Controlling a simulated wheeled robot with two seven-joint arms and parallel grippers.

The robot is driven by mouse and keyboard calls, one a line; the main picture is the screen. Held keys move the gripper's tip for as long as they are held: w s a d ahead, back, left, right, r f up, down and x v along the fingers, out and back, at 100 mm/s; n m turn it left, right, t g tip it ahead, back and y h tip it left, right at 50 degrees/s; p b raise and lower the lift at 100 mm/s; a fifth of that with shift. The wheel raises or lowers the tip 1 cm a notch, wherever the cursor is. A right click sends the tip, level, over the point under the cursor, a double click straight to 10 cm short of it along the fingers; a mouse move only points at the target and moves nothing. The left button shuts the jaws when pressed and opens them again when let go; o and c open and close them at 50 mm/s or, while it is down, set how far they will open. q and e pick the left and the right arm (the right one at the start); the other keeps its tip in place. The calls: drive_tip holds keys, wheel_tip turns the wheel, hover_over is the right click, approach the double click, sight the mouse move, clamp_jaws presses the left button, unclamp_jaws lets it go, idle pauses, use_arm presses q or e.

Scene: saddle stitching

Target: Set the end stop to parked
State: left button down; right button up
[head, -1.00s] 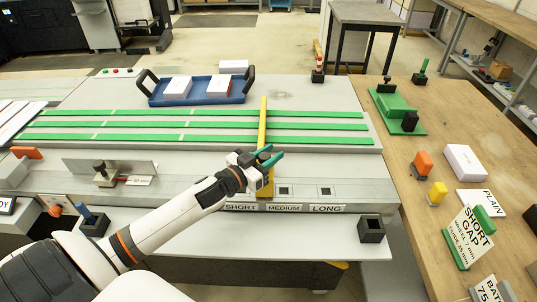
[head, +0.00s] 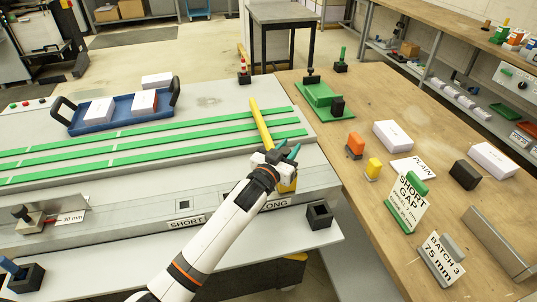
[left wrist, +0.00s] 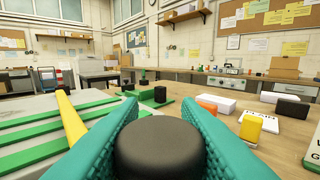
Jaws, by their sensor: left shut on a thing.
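The end stop is a yellow bar (head: 261,125) lying across the far right part of the grey machine bed, with a yellow foot at its near end. My left gripper (head: 283,158) is shut on its black knob. The left wrist view shows the round knob (left wrist: 160,145) between my teal fingers, with the yellow bar (left wrist: 70,118) to the left. The foot is near the LONG label (head: 276,204). A SHORT label (head: 187,222) and an empty square slot (head: 184,205) lie to the left. My arm hides the MEDIUM label. My right gripper is out of view.
A blue tray (head: 117,122) with white stacks sits at the back of the bed. A black square holder (head: 319,215) stands at the front right. To the right, a wooden bench (head: 340,130) holds a green fixture (head: 322,95), orange and yellow blocks and signs.

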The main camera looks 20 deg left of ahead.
use_arm(q)
drive_tip(key=shift+w+d, duration=0.25)
drive_tip(key=shift+d, duration=0.2)
drive_tip(key=c, duration=1.1)
unclamp_jaws()
drive_tip(key=shift+b+v, duration=0.85)
drive_tip(key=shift+v, duration=5.15)
